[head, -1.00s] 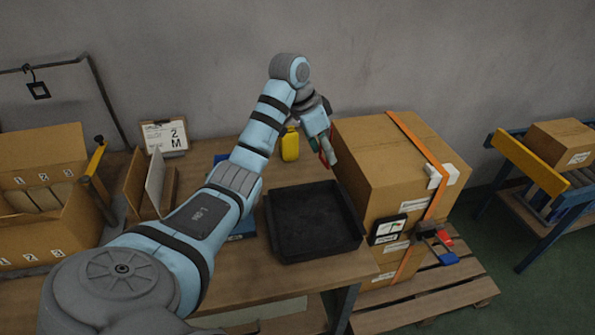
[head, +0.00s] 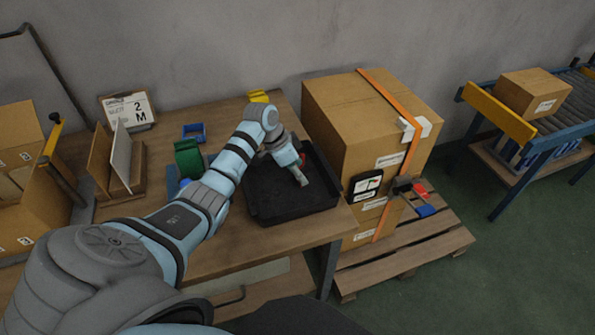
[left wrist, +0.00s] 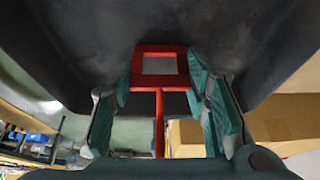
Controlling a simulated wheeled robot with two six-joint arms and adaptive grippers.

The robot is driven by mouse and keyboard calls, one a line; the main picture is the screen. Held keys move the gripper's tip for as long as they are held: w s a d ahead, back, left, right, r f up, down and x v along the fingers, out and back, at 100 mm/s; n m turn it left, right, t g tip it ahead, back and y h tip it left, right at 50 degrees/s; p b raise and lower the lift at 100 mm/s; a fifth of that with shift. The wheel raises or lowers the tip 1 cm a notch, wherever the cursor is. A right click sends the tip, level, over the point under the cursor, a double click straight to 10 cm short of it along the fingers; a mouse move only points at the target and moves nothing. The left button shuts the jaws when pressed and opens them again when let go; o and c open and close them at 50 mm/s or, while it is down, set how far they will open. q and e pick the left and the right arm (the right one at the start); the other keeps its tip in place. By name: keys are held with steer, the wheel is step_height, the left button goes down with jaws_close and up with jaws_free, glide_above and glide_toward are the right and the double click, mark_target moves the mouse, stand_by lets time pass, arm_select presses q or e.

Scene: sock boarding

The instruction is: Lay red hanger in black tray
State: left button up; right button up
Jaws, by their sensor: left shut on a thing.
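The black tray (head: 268,207) lies on the wooden table, left of the big cardboard box in the head view. My left gripper (head: 302,181) reaches down over the right part of the tray. In the left wrist view the red hanger (left wrist: 159,108), a square frame on a thin stem, lies between the green finger pads of the left gripper (left wrist: 168,95), which is shut on it. The dark tray surface (left wrist: 75,35) fills the top of that view. In the head view the hanger is mostly hidden by the gripper; whether it touches the tray is unclear. My right gripper is out of view.
A large strapped cardboard box (head: 345,125) stands close to the tray's right side. A green object (head: 188,158) and a blue one (head: 194,132) lie left of the tray. A yellow object (head: 258,96) is behind it. A sign (head: 130,110) stands further left.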

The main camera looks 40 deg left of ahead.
arm_select(q)
steer(key=o, duration=0.8)
steer(key=p+v, duration=0.2)
steer(key=v, duration=1)
steer(key=shift+r, duration=0.15)
